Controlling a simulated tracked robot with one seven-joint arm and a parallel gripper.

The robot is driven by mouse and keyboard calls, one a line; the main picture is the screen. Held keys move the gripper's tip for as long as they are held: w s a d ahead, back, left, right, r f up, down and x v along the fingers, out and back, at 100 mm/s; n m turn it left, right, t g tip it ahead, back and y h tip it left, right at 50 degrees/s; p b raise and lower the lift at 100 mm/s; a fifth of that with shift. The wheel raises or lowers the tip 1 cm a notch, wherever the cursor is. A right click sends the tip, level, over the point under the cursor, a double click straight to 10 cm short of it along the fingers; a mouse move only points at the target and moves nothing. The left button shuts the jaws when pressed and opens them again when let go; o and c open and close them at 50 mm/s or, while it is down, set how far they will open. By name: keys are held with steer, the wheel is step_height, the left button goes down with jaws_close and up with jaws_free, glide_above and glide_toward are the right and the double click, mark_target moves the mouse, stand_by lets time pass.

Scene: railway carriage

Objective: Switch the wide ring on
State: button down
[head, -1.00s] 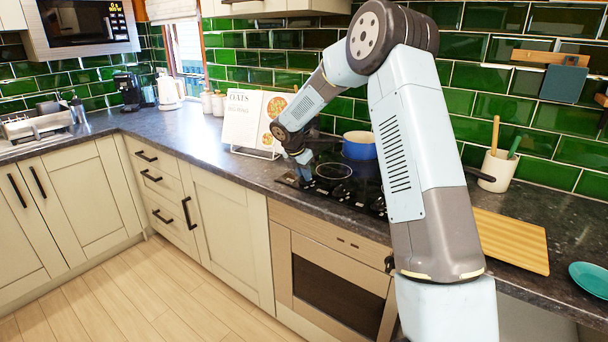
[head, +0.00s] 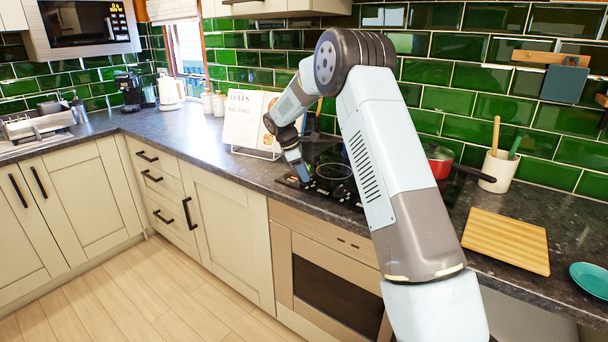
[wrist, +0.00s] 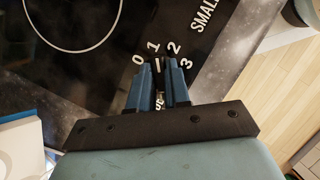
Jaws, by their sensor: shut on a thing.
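The black hob (head: 322,160) has white ring outlines and a row of dark knobs along its front edge. In the wrist view, my gripper (wrist: 159,72) is shut on one knob at the hob's edge, with a blue finger on each side. The knob is mostly hidden between the fingers. Numbers 0, 1, 2 and 3 curve around it, and a small white mark shows near 1. The lettering by this knob is mostly covered; "SMALL" stands to its right. A white ring outline (wrist: 75,48) lies at upper left. In the head view, my gripper (head: 304,180) is low over the knobs.
A recipe book (head: 243,120) on a stand is left of the hob. A red pan (head: 440,160) stands at the back right, partly behind my arm. A wooden board (head: 506,240) and utensil pot (head: 497,172) are farther right. The counter on the left is mostly clear.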

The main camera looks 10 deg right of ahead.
steer(key=m, duration=0.2)
steer(key=m+g, duration=0.1)
steer(key=shift+w+a+m+y, duration=0.15)
steer(key=shift+w+m+y, duration=0.05)
steer(key=shift+m+y, duration=0.2)
steer(key=m+g+y, duration=0.1)
steer(key=m, duration=0.3)
steer(key=shift+w+g, duration=0.1)
steer(key=shift+g, duration=0.3)
steer(key=m, duration=0.2)
steer(key=m+y, duration=0.1)
steer(key=m, duration=0.1)
steer(key=shift+d+g, duration=0.2)
steer(key=shift+g, duration=0.1)
steer(key=m+y, duration=0.1)
steer(key=m, duration=0.3)
steer(key=shift+d+y, duration=0.15)
steer(key=shift+y, duration=0.25)
steer(key=shift+m, duration=0.3)
steer(key=c, duration=1.1)
jaws_free()
